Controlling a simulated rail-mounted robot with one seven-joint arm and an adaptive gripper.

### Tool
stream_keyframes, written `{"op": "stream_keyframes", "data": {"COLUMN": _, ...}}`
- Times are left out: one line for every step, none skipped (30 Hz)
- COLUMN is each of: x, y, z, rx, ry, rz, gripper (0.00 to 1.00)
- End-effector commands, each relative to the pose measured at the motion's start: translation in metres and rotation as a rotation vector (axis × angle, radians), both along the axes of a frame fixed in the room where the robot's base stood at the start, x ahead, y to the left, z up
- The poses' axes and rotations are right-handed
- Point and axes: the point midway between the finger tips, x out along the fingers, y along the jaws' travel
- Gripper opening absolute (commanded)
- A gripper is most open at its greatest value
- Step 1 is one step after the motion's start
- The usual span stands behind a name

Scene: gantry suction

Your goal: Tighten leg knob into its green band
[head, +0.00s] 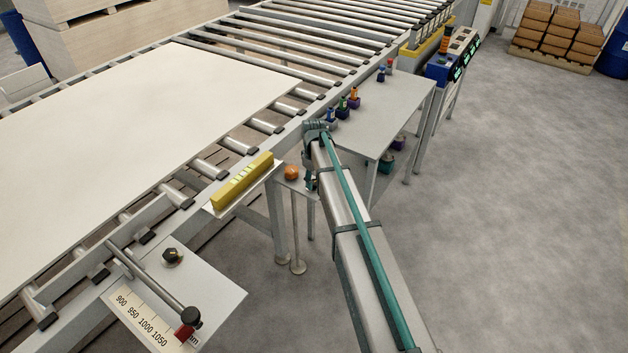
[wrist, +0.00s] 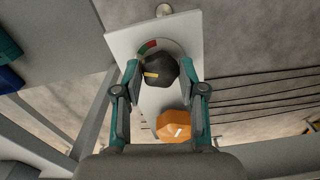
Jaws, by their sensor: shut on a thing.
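A black faceted knob (wrist: 158,69) with a yellow pointer mark sits on a pale plate (wrist: 125,38) in the wrist view. The pointer mark is on the knob's left side. A dial behind the knob shows a red part (wrist: 149,45) and a small green part (wrist: 142,54) at its upper left; the knob hides the rest. My gripper (wrist: 160,68) is shut on the black knob, one finger on each side. In the head view, my arm hides the black knob, and only part of my gripper (head: 310,183) shows beside the small plate.
An orange knob (wrist: 174,127) stands close to my right finger; it also shows in the head view (head: 291,172). A yellow bar-shaped level (head: 243,181) lies on a ledge by the roller conveyor (head: 210,168). A grey table (head: 385,115) with small coloured items stands behind my arm.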

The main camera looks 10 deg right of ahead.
Motion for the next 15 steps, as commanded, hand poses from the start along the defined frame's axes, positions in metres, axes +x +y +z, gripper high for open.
{"op": "stream_keyframes", "data": {"x": 0.0, "y": 0.0001, "z": 0.0009, "rx": 0.0, "ry": 0.0, "rz": -0.045, "gripper": 0.06}}
{"op": "stream_keyframes", "data": {"x": 0.0, "y": 0.0001, "z": 0.0009, "rx": 0.0, "ry": 0.0, "rz": -0.077, "gripper": 0.06}}
{"op": "stream_keyframes", "data": {"x": 0.0, "y": 0.0002, "z": 0.0009, "rx": 0.0, "ry": 0.0, "rz": -0.121, "gripper": 0.06}}
{"op": "stream_keyframes", "data": {"x": 0.0, "y": 0.0002, "z": 0.0009, "rx": 0.0, "ry": 0.0, "rz": -0.154, "gripper": 0.06}}
{"op": "stream_keyframes", "data": {"x": 0.0001, "y": 0.0003, "z": 0.001, "rx": 0.0, "ry": 0.0, "rz": -0.185, "gripper": 0.06}}
{"op": "stream_keyframes", "data": {"x": 0.0001, "y": 0.0003, "z": 0.0009, "rx": 0.0, "ry": 0.0, "rz": -0.224, "gripper": 0.06}}
{"op": "stream_keyframes", "data": {"x": 0.0, "y": 0.0004, "z": 0.0009, "rx": 0.0, "ry": 0.0, "rz": -0.251, "gripper": 0.06}}
{"op": "stream_keyframes", "data": {"x": 0.0001, "y": 0.0003, "z": 0.0009, "rx": 0.0, "ry": 0.0, "rz": -0.274, "gripper": 0.06}}
{"op": "stream_keyframes", "data": {"x": 0.0001, "y": 0.0004, "z": 0.0008, "rx": 0.0, "ry": 0.0, "rz": -0.301, "gripper": 0.06}}
{"op": "stream_keyframes", "data": {"x": 0.0001, "y": 0.0004, "z": 0.0008, "rx": 0.0, "ry": 0.0, "rz": -0.318, "gripper": 0.06}}
{"op": "stream_keyframes", "data": {"x": 0.0001, "y": 0.0003, "z": 0.0008, "rx": 0.0, "ry": 0.0, "rz": -0.332, "gripper": 0.06}}
{"op": "stream_keyframes", "data": {"x": 0.0001, "y": 0.0004, "z": 0.0008, "rx": 0.0, "ry": 0.0, "rz": -0.345, "gripper": 0.06}}
{"op": "stream_keyframes", "data": {"x": 0.0001, "y": 0.0004, "z": 0.0007, "rx": 0.0, "ry": 0.0, "rz": -0.351, "gripper": 0.06}}
{"op": "stream_keyframes", "data": {"x": 0.0002, "y": 0.0004, "z": 0.0007, "rx": 0.0, "ry": 0.0, "rz": -0.356, "gripper": 0.06}}
{"op": "stream_keyframes", "data": {"x": 0.0001, "y": 0.0003, "z": 0.0007, "rx": 0.0, "ry": 0.0, "rz": -0.358, "gripper": 0.06}}
